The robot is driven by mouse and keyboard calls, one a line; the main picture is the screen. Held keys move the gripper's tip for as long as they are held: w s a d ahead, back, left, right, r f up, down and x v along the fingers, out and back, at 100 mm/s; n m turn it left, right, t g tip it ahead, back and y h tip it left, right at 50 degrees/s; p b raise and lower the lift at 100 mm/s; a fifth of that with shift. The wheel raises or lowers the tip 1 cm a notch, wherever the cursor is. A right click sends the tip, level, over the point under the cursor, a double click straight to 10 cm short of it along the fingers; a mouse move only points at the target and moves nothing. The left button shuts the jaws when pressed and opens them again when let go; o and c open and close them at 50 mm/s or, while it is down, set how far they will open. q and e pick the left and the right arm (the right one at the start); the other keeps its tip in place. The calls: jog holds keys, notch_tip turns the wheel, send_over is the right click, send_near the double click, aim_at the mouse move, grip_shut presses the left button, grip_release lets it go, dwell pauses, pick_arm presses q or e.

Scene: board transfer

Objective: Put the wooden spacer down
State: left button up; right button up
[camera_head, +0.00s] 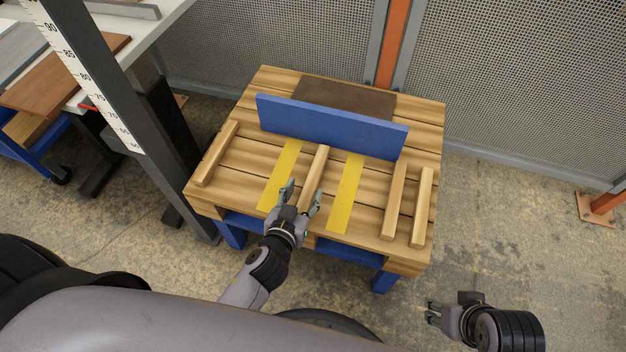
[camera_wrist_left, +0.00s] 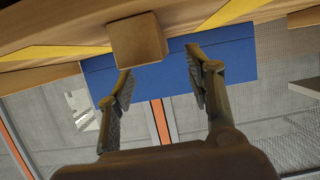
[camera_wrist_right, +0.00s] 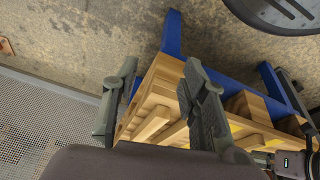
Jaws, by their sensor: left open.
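A wooden spacer (camera_head: 314,176) lies on the slatted pallet table (camera_head: 260,95) between two yellow strips. My left gripper (camera_head: 301,196) is open at the spacer's near end. In the left wrist view the spacer's end face (camera_wrist_left: 137,40) shows just beyond the fingertips (camera_wrist_left: 158,62), nearer the left finger; whether they touch is unclear. Other wooden spacers lie on the table, one at the left (camera_head: 215,153) and two at the right (camera_head: 395,200). My right gripper (camera_head: 432,312) is open and empty, off the table's near right; its fingers show apart in the right wrist view (camera_wrist_right: 158,88).
A blue board (camera_head: 330,127) stands on edge across the table behind the middle spacer. A brown sheet (camera_head: 345,97) lies behind it. A dark post with a scale (camera_head: 118,95) stands at the left. A mesh fence (camera_head: 510,90) closes the back.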

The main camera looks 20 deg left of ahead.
aim_at(312, 179)
pick_arm(q)
jog(key=shift+w+f, duration=0.2)
jog(key=shift+w, duration=0.35)
jog(key=x, duration=0.2)
jog(key=b+x, duration=0.1)
jog(key=x, duration=0.1)
jog(key=shift+w+d, duration=0.25)
pick_arm(e)
jog(key=w+t, duration=0.1)
jog(key=w+a, duration=0.1)
jog(key=w, duration=0.1)
jog(key=w+r+t, duration=0.1)
jog(key=w, duration=0.1)
jog(key=shift+a+t+y, duration=0.25)
jog(key=shift+t+y, duration=0.05)
pick_arm(q)
jog(key=shift+c, duration=0.5)
grip_shut()
